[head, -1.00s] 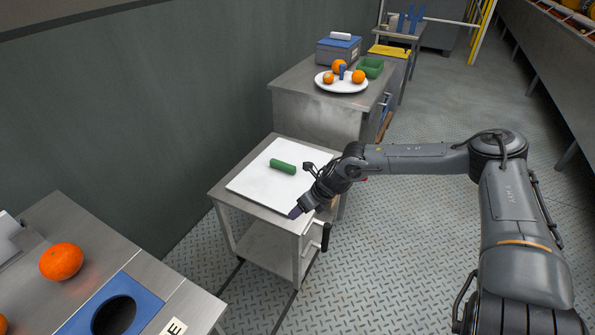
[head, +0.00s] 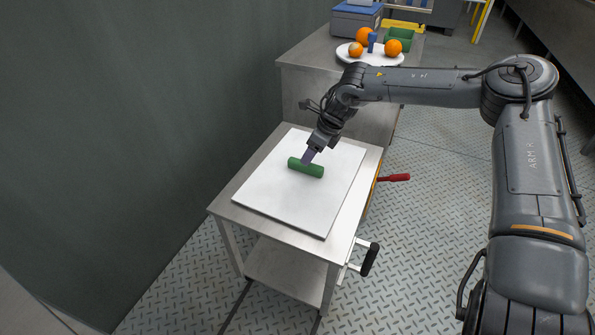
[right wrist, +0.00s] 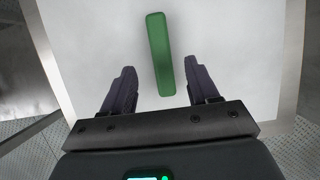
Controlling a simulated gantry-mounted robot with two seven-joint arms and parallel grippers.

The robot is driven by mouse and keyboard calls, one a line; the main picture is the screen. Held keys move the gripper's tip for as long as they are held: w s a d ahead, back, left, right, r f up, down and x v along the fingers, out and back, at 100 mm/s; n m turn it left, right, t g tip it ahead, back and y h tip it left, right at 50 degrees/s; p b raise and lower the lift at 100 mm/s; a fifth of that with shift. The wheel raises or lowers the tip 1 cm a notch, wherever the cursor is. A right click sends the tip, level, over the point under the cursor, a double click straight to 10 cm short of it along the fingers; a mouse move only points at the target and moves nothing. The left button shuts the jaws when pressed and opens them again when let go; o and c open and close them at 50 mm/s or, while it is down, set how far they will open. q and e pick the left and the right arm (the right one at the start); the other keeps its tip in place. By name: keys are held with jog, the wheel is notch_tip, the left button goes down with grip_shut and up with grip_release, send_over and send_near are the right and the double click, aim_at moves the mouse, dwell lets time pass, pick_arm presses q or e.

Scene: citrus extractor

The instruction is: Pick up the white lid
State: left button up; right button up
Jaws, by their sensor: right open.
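The white lid (head: 285,203) is a flat square panel lying on a small steel table. A green bar-shaped handle (head: 317,171) sits on its upper middle. My right gripper (head: 307,157) is over the handle and hides part of it. In the right wrist view, the green handle (right wrist: 160,50) runs lengthwise between the two dark open fingers of my right gripper (right wrist: 160,74), apart from both. Its far end extends beyond the fingertips. The white lid (right wrist: 235,45) fills the background there. The height of the fingertips above the lid is hard to tell. My left gripper is not in view.
The small steel table (head: 228,209) has a black side handle (head: 370,259) at front right. A red-handled thing (head: 394,178) sticks out at its right side. Behind is a counter (head: 300,53) with a white plate (head: 343,56) and oranges. A dark wall (head: 120,140) stands left.

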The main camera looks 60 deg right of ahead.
aim_at(305, 169)
jog(key=shift+d+f, duration=0.3)
jog(key=shift+f, duration=0.15)
jog(key=shift+f+b, duration=0.35)
jog(key=shift+b, duration=0.1)
jog(key=b+x, duration=0.2)
jog(key=x, duration=0.1)
jog(key=b+x, duration=0.1)
jog(key=shift+w+a+f, duration=0.1)
jog(key=shift+a+f, duration=0.1)
jog(key=shift+a, duration=0.15)
jog(key=shift+w+d+f, duration=0.15)
jog(key=shift+w, duration=0.05)
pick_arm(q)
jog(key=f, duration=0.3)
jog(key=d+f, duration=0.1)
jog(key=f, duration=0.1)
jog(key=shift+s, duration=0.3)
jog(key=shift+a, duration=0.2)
pick_arm(e)
jog(key=shift+c, duration=0.2)
jog(key=shift+c, duration=1.4)
grip_shut()
